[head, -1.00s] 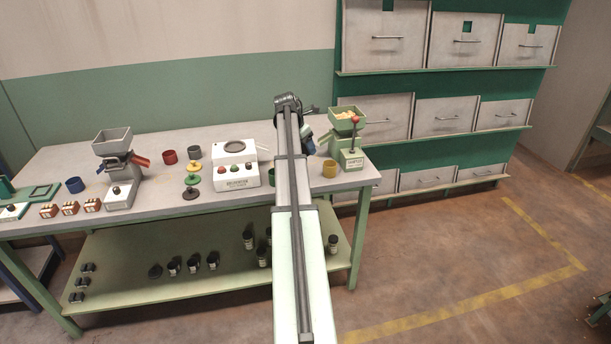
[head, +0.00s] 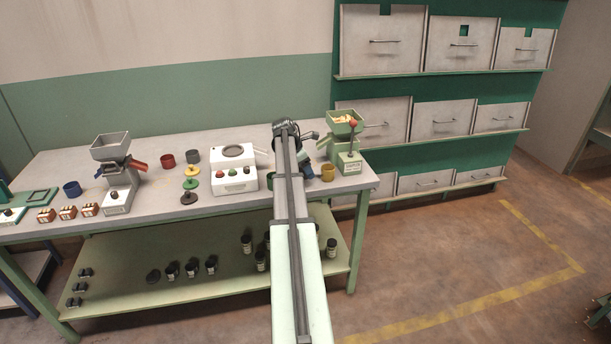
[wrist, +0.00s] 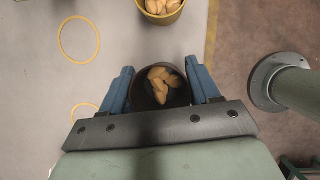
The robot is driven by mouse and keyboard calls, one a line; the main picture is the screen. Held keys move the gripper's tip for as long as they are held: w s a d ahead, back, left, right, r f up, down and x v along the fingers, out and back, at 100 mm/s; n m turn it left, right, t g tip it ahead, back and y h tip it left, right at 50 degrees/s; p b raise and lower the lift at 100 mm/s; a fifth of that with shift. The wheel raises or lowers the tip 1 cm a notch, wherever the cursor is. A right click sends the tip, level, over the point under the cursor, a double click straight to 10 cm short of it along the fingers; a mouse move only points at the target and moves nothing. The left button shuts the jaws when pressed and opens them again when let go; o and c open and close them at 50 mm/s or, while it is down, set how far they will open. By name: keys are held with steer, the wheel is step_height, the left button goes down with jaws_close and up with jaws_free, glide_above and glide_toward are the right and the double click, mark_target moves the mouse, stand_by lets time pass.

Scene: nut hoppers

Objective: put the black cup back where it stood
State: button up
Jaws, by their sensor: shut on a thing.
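The black cup (wrist: 147,98) sits upright between the blue fingers of my gripper (wrist: 160,88) in the wrist view, with several pale nuts (wrist: 158,82) inside. My gripper is shut on it, over the bench near its edge. In the head view my gripper (head: 306,168) is low over the right end of the bench, just left of the yellow cup (head: 328,172). The held cup is not clear there, and I cannot tell whether its base touches the bench. Two yellow rings are marked on the bench; one ring (wrist: 78,40) is empty, the other is partly hidden by the left finger.
The yellow cup with nuts shows ahead in the wrist view (wrist: 160,10). A green hopper (head: 346,145) stands behind it. A white machine (head: 234,172) and a partly hidden green cup (head: 271,181) are to the left. The bench edge and floor lie right of my gripper.

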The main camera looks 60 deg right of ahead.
steer(key=shift+f, duration=1.4)
steer(key=shift+f, duration=0.1)
steer(key=o, duration=1.2)
steer(key=shift+o, duration=0.2)
steer(key=v, duration=1.2)
